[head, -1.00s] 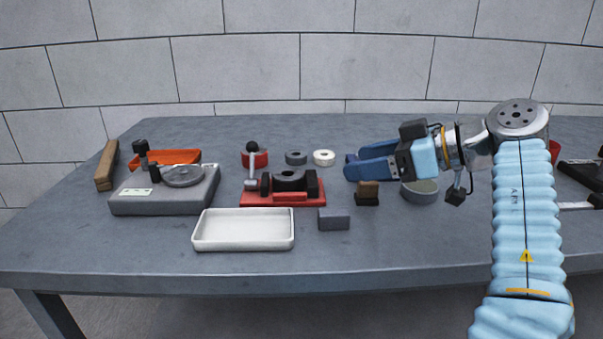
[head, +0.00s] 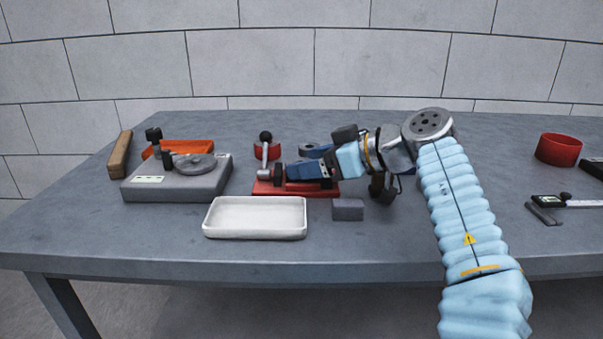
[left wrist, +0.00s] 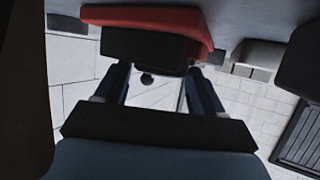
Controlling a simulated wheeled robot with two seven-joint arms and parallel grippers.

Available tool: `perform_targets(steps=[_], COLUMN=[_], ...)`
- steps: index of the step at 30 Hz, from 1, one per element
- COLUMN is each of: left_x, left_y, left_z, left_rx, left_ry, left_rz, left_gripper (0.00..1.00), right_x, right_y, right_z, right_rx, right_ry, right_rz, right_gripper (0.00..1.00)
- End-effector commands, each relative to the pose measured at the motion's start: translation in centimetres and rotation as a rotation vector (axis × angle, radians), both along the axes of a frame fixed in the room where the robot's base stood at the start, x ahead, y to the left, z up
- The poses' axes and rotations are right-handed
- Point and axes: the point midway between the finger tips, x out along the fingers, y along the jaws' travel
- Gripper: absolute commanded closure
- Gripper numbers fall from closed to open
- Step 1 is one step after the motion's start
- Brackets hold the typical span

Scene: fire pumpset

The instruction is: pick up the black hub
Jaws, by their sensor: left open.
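The red fixture (head: 265,189) stands mid-table behind the white tray, with an upright lever (head: 265,148) topped by a black ball. The black hub sits in this fixture but is mostly hidden behind my left gripper in the head view. My left gripper (head: 284,173) reaches in from the right, low over the fixture, with its blue fingers open. In the left wrist view, a dark part (left wrist: 150,46), which seems to be the hub, lies across the space between the fingers, against the red fixture (left wrist: 150,14). I cannot tell whether the fingers touch it. My right gripper is out of view.
The white tray (head: 255,235) and a grey block (head: 347,209) lie in front. A grey device (head: 178,187), orange tray (head: 207,147) and wooden bar (head: 120,156) are at left. A red ring (head: 558,150) and a caliper (head: 575,203) are at right.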

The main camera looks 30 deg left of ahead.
Motion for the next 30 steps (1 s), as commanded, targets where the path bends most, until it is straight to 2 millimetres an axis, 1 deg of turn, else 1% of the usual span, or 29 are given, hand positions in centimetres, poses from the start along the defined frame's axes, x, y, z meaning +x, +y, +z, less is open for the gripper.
perform_targets(steps=[3,4,15,16,22,24,26,29,30], left_x=[0.0,0.0,0.0,0.0,0.0,0.0,0.1,0.1,0.1], left_y=[0.0,0.0,0.0,0.0,-0.1,0.0,0.0,0.0,0.1], left_z=[0.0,0.0,0.0,0.0,0.2,0.6,1.3,3.3,4.3], left_rx=[0.0,0.0,0.0,0.0,0.002,0.002,0.001,0.001,0.001], left_ry=[0.0,0.0,0.0,0.0,0.0,-0.002,-0.002,-0.004,-0.003], left_rz=[0.0,0.0,-0.001,-0.001,-0.001,-0.001,-0.002,-0.002,-0.001], left_gripper=[0.32,0.33,0.9,0.93,0.94,0.94,0.94,0.94,0.94], right_x=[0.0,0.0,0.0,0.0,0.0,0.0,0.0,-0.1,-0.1], right_y=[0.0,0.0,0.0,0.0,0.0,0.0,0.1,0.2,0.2], right_z=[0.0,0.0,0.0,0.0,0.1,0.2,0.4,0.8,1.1], right_rx=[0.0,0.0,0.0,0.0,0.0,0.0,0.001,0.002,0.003], right_ry=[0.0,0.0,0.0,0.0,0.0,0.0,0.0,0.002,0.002], right_rz=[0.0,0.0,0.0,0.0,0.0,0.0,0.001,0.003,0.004], right_gripper=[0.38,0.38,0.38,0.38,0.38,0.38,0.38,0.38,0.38])
